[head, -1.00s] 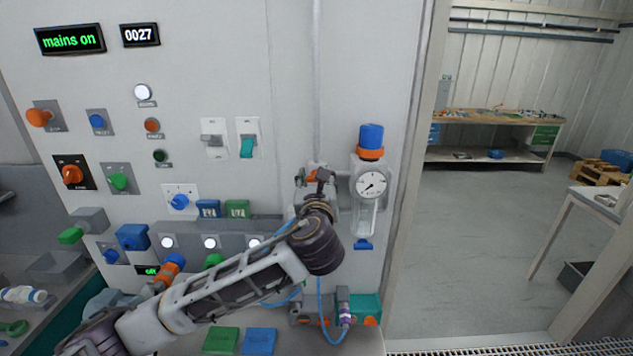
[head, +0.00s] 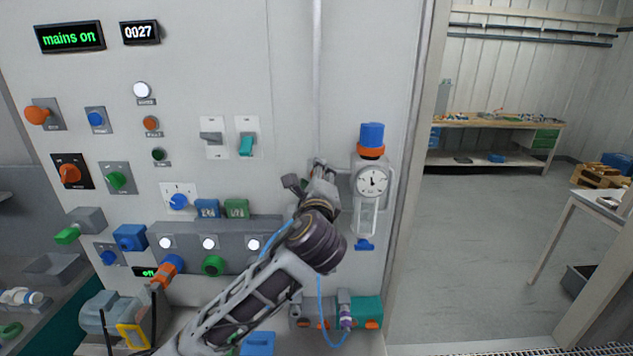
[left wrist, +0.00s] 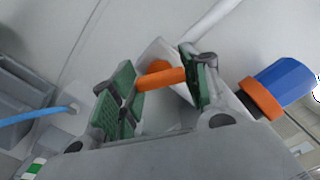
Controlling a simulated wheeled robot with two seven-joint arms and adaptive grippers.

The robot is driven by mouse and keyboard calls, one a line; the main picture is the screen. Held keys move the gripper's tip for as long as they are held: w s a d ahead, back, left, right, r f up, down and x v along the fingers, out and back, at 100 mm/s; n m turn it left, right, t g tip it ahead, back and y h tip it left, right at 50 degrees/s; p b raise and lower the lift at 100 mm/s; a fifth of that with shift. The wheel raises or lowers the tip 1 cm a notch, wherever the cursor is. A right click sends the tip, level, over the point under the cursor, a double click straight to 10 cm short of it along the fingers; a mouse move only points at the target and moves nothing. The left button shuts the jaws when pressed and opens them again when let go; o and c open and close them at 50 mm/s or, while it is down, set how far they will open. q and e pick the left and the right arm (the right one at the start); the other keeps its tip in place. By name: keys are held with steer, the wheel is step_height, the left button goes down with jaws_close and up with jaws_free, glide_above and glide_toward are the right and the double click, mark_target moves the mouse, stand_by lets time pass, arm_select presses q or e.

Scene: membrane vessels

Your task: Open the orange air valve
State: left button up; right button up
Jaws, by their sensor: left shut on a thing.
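The orange air valve shows in the left wrist view as an orange handle (left wrist: 160,78) on a pale body against the panel. My left gripper (left wrist: 152,88) has its green pads on either side of the handle and is shut on it. In the head view my left gripper (head: 309,183) is at the valve, just left of the round gauge (head: 372,181), and it hides the orange handle. The gauge needle points roughly upward. My right gripper is in neither view.
A regulator knob, blue with an orange ring (head: 371,138), stands above the gauge. The grey button box (head: 215,232) lies left of my wrist. A blue hose (head: 322,312) hangs below.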

arm_select(q)
steer(key=shift+f+n+b, duration=0.1)
steer(key=shift+n+b, duration=0.3)
steer(key=shift+n, duration=1.6)
steer(key=o, duration=1)
steer(key=shift+s, duration=0.1)
steer(key=s, duration=1.1)
steer(key=shift+s, duration=0.4)
